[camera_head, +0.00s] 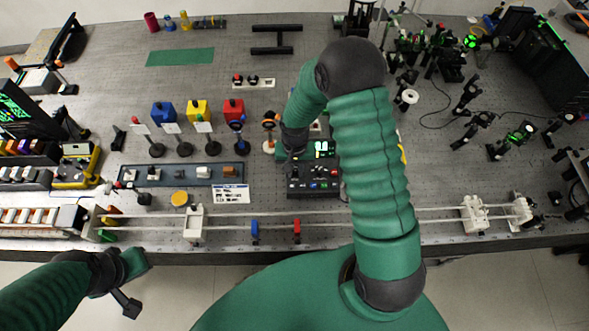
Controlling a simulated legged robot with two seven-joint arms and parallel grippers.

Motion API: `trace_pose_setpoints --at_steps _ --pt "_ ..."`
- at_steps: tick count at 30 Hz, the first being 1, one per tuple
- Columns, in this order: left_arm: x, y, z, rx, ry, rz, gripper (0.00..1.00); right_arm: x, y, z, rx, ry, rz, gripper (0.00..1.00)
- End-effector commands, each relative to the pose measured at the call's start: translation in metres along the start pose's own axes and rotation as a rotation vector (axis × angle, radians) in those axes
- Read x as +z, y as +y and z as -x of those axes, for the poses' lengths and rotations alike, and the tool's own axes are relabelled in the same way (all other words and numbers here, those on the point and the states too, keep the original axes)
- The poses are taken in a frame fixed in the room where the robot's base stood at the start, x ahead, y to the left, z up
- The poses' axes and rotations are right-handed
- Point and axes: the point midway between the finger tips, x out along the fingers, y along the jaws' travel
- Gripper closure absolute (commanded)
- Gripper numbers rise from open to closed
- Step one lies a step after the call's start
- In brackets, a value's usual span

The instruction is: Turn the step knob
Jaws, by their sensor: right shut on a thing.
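A dark control box (312,189) with a lit green display, small buttons and a red key sits at the middle of the bench. My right gripper (290,157) points down at the back left part of this box. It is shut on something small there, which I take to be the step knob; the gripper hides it. My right arm crosses in front of the box's right side. My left gripper (132,282) hangs in front of the bench edge at lower left, away from everything; its jaw opening is unclear.
Blue, yellow and red blocks (233,108) stand left of my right gripper, with round-based stands before them. A rail with clamps (297,228) runs along the front edge. Optical mounts (470,95) crowd the right. A green mat (180,57) lies at back left.

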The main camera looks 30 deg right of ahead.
Motion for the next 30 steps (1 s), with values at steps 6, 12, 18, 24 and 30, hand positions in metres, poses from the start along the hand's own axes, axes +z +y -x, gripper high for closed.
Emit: trace_pose_setpoints --at_steps 6,12,18,24,30 --pt "-0.0005 0.0 0.0022 0.0 0.0 0.0 1.0 -0.0073 -0.0016 0.0037 -0.005 0.019 0.135 1.0" --pt "-0.0007 0.0 0.0029 0.0 0.0 0.0 1.0 -0.0073 -0.0018 0.0036 -0.005 0.019 0.209 1.0" --pt "-0.0007 0.0 0.0031 0.0 0.0 0.0 1.0 -0.0073 -0.0021 0.0036 -0.005 0.02 0.239 1.0" --pt "-0.0007 0.0 0.0031 0.0 0.0 0.0 1.0 -0.0073 -0.0022 0.0036 -0.005 0.02 0.242 1.0" --pt "-0.0007 0.0 0.003 0.0 0.0 0.0 1.0 -0.0072 -0.0024 0.0036 -0.006 0.02 0.241 0.76"
